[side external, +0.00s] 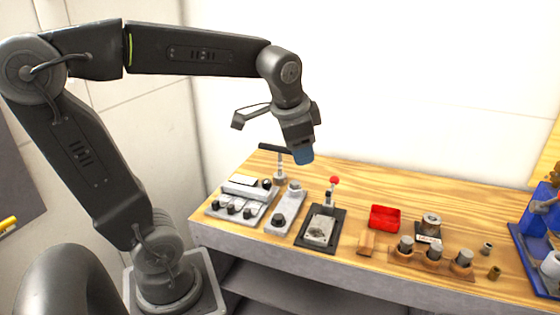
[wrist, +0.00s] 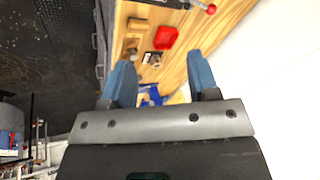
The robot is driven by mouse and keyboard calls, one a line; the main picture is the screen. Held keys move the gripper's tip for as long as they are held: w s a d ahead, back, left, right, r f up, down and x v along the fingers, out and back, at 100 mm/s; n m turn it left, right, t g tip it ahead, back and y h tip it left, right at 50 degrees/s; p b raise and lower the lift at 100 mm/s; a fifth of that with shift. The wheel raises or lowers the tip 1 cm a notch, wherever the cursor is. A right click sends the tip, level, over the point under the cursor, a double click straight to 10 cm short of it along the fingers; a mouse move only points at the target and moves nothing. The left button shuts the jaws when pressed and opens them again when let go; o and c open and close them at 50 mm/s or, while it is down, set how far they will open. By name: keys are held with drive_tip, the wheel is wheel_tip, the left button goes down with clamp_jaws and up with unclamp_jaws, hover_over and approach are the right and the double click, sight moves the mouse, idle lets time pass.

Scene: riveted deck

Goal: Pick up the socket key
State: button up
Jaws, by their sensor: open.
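What looks like the socket key (side external: 279,166) stands upright in the side external view, a T-shaped tool with a dark crossbar and a pale stem. Its foot is at the fixtures on the left part of the bench. My gripper (side external: 303,158) hangs just right of the crossbar's end in that view; I cannot tell the gap in depth. In the wrist view, the two blue fingers of my gripper (wrist: 159,62) are wide apart with nothing held between them. I cannot make out the key in the wrist view.
On the wooden bench (side external: 350,180) stand a grey panel with knobs (side external: 238,201), a red-knobbed lever fixture (side external: 321,226), a red tray (side external: 384,218), and a wooden holder with cylinders (side external: 433,262). A blue stand (side external: 537,218) is at the right. The bench's back strip is clear.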

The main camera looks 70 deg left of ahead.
drive_tip(key=w+a+m+g+y, duration=0.1)
drive_tip(key=w+a+m+g, duration=0.1)
drive_tip(key=w+a, duration=0.45)
drive_tip(key=m+g+y, duration=0.2)
drive_tip(key=m+g, duration=0.1)
drive_tip(key=m, duration=0.1)
approach(281, 147)
drive_tip(key=x, duration=0.5)
drive_tip(key=shift+a+f, duration=0.1)
drive_tip(key=shift+a, duration=0.2)
drive_tip(key=shift+x, duration=2.95)
drive_tip(key=shift+d, duration=0.15)
drive_tip(key=shift+c, duration=0.2)
